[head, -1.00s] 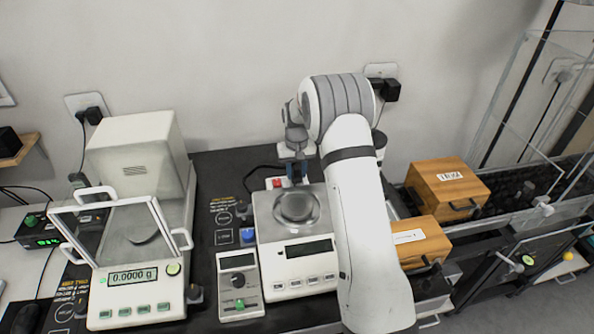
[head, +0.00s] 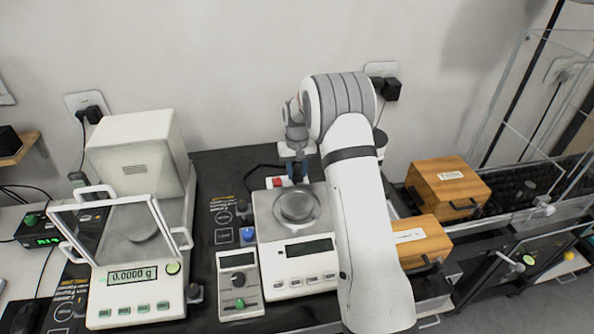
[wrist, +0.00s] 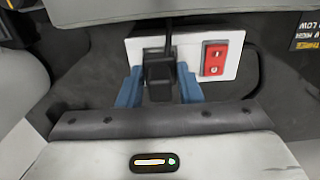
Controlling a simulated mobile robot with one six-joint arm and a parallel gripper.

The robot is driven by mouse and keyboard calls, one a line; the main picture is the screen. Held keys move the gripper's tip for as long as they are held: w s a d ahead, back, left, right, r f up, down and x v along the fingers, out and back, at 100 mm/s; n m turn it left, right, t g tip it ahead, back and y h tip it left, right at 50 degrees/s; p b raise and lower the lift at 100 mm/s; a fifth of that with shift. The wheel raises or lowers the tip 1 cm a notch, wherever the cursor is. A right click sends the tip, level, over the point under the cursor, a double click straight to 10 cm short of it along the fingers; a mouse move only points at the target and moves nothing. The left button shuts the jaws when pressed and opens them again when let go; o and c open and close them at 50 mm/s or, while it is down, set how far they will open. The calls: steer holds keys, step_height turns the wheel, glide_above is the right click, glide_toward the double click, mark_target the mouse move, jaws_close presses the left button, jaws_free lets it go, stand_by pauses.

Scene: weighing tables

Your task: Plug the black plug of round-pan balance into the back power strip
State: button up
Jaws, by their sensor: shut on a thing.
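My gripper (wrist: 159,88) is shut on the black plug (wrist: 159,72), with one blue finger on each side of it. The plug's cord runs up from it in the wrist view. The plug overlaps the white power strip (wrist: 228,46), which has a red switch (wrist: 214,58) to the right of the plug. I cannot tell whether the plug is seated in the strip. In the head view my gripper (head: 297,171) points down behind the round-pan balance (head: 268,221). The strip's red switch (head: 277,183) shows just left of the fingers there; the plug is hidden.
A balance with a glass draft shield (head: 133,285) stands at the left, and a small grey handset (head: 239,286) lies beside the round-pan balance. Wooden boxes (head: 448,187) are at the right. The wall is close behind my gripper. A black cord lies left of the strip.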

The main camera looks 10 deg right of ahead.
steer(key=shift+f+b, duration=0.65)
steer(key=shift+f, duration=0.25)
steer(key=o, duration=1.1)
steer(key=shift+c, duration=0.2)
